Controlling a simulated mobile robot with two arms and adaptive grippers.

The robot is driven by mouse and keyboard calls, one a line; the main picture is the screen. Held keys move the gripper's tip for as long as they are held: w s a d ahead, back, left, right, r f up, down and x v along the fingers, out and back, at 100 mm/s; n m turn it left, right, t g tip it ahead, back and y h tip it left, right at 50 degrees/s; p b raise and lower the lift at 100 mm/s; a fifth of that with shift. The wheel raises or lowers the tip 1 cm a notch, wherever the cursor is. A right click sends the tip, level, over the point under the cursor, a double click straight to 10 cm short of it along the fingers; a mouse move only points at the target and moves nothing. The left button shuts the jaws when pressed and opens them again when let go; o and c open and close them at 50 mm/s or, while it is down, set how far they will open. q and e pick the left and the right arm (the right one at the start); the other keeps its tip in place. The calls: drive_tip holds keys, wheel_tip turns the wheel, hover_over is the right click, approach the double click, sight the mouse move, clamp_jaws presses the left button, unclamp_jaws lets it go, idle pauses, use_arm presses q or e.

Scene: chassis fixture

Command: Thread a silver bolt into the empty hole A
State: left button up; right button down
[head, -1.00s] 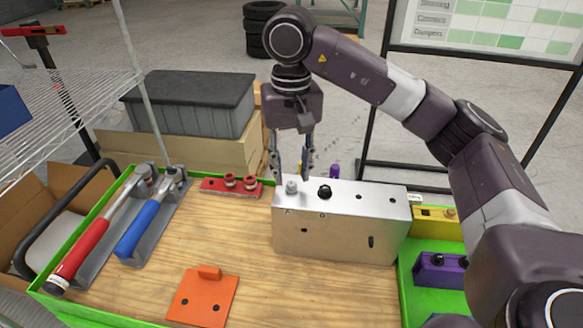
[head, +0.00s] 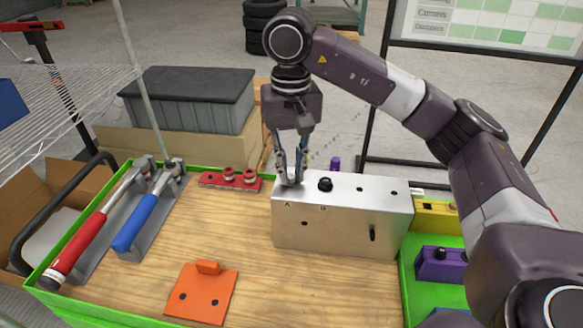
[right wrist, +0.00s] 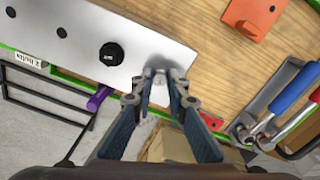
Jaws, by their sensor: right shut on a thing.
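The silver metal chassis block (head: 340,228) stands on the wooden table, with letters A and B on its top edge. A black bolt (head: 325,184) sits at B; it also shows in the right wrist view (right wrist: 111,54). My right gripper (head: 291,180) points down over the top left corner at A and is shut on the silver bolt there. In the right wrist view the fingertips (right wrist: 160,74) meet around the bolt at the block's end, and they mostly hide it. I cannot tell how deep the bolt sits. My left gripper is not in view.
A red block (head: 232,181) lies behind left of the chassis. An orange plate (head: 203,293) lies in front. Red and blue hammers (head: 140,225) rest in a holder at left. Yellow (head: 436,217) and purple (head: 440,265) blocks stand at right. Bare wood lies between.

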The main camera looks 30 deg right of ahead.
drive_tip(key=m, duration=0.6)
drive_tip(key=shift+f, duration=0.1)
drive_tip(key=m, duration=0.7)
drive_tip(key=shift+d+f+p, duration=0.1)
drive_tip(key=shift+p, duration=0.25)
drive_tip(key=c, duration=1.8)
unclamp_jaws()
wheel_tip(320, 180, up, 9)
drive_tip(key=p, duration=0.7)
